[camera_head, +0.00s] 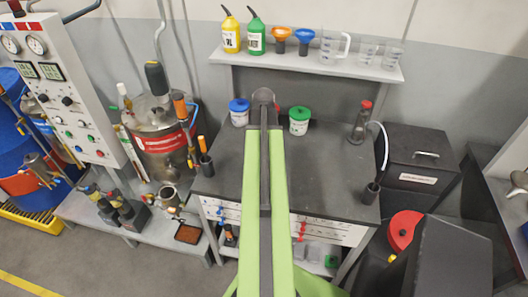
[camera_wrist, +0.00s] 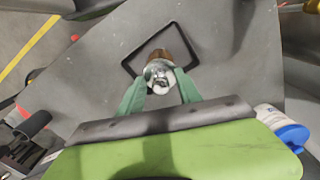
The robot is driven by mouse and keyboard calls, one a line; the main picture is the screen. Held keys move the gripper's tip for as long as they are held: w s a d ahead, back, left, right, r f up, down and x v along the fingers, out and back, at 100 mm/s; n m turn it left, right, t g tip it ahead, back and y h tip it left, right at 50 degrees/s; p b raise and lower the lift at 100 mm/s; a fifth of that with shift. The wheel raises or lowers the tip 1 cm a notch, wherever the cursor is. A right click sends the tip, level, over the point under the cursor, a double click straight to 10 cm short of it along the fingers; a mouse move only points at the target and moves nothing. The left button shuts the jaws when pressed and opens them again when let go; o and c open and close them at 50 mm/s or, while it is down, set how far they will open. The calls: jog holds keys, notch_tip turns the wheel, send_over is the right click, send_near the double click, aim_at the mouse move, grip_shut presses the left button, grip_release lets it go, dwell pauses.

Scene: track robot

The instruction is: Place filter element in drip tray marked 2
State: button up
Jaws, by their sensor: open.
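The likely filter element, a silver piece with a brown part behind it (camera_wrist: 160,72), is between the green fingers of my gripper (camera_wrist: 160,88) in the wrist view. My gripper is open, with one finger on each side of this piece. A black square outline on the grey surface, possibly a drip tray rim (camera_wrist: 143,54), surrounds the piece in the picture. I cannot tell whether the piece rests inside it, and no number is readable. In the head view my own arm hides the gripper and this piece.
A blue-lidded tub (camera_head: 239,114) stands left of my arm; it also shows in the wrist view (camera_wrist: 284,128). A green-lidded tub (camera_head: 299,121) stands right of it. A red-topped flask (camera_head: 361,122) stands farther right. The dark bench top (camera_head: 325,165) is mostly clear.

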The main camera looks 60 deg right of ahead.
notch_tip(320, 180, up, 12)
jog(key=p, duration=1.1)
jog(key=shift+f, duration=0.1)
jog(key=w+a+n, duration=0.9)
jog(key=w+a, duration=0.9)
jog(key=a, duration=0.5)
jog(key=w+a+n, duration=0.2)
jog(key=a+n, duration=0.2)
jog(key=a, duration=1)
jog(key=w+a+n, duration=0.2)
jog(key=a+n, duration=0.3)
jog(key=a, duration=0.8)
jog(key=shift+w+a, duration=0.2)
jog(key=shift+a, duration=0.2)
